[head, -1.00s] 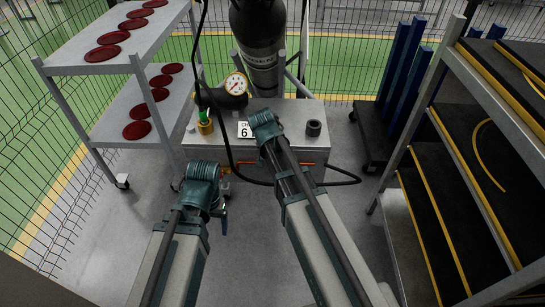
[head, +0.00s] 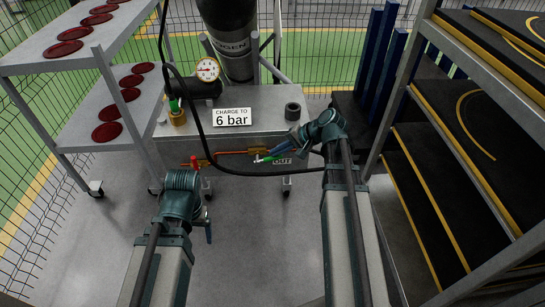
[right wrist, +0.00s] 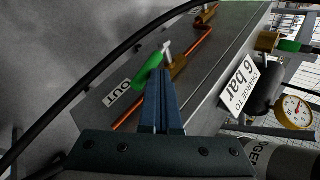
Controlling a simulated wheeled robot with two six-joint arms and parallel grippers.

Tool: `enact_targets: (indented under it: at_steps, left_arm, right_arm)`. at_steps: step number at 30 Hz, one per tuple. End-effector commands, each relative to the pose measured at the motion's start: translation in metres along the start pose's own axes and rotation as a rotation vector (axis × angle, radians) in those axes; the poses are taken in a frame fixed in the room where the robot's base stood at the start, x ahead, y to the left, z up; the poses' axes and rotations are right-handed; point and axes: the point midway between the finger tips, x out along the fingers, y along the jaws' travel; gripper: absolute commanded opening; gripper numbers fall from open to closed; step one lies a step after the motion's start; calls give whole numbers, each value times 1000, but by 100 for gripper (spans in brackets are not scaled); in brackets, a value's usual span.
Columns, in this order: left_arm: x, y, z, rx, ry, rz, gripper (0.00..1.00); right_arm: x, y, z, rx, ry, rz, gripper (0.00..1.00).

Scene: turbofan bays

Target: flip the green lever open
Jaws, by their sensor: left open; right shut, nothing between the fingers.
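The green lever (head: 270,158) is on a brass valve (head: 258,151) on the front face of the grey box, beside the OUT label (head: 282,162). In the right wrist view the green lever (right wrist: 147,69) lies at a slant beside an orange pipe, just left of the blue fingertips. My right gripper (head: 268,153) is shut and empty, with its tips close to the valve. I cannot tell whether they touch the lever. My left gripper (head: 208,228) is open and empty, low in front of the box and away from the valve.
A black hose (head: 240,170) loops across the box's front. A red lever (head: 194,161) sits at the left end of the orange pipe. On top are a gauge (head: 207,69), a green-topped brass fitting (head: 178,115) and a 6 bar sign (head: 232,117). Shelves flank both sides.

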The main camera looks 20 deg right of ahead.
Motion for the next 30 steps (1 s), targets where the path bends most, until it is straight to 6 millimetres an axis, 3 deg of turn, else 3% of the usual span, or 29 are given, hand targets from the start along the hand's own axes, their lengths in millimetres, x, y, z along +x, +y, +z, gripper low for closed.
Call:
enact_targets:
  at_steps: [1,6,30]
  left_arm:
    - [17,2,-1,0,0,0,86]
    - [37,4,-2,0,0,0,86]
    - [45,4,-3,0,0,0,86]
  right_arm:
    - [6,10,-3,13,-11,-31,0]
    - [7,16,-5,38,-49,-121,0]
    - [7,24,-7,42,-58,-134,0]
